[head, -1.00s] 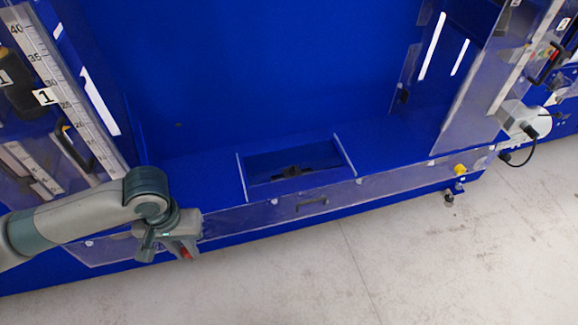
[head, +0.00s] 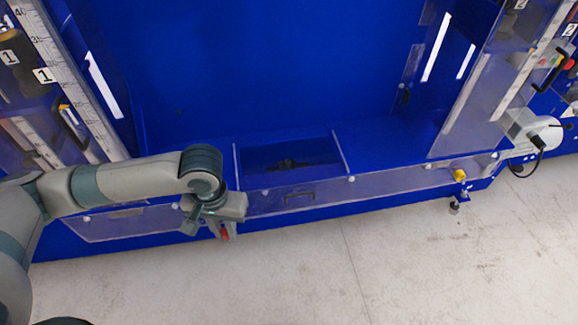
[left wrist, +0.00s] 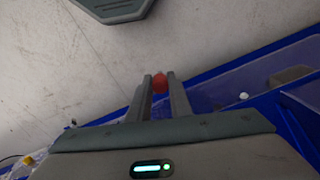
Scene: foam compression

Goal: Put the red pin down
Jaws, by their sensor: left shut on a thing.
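The red pin (head: 225,234) is held at the tip of my left gripper (head: 221,228), just in front of the blue machine's front edge and above the pale floor. In the left wrist view, the red end of the pin (left wrist: 160,83) shows between the two fingers of the left gripper (left wrist: 160,88), which are shut on it. The rest of the pin is hidden by the fingers. My right gripper is not in view.
The blue machine (head: 270,70) fills the middle, with a recessed compartment (head: 290,180) holding a dark item. A clear front panel with a black handle (head: 299,195) runs along its edge. A yellow knob (head: 460,175) sits at right. The floor (head: 400,270) in front is clear.

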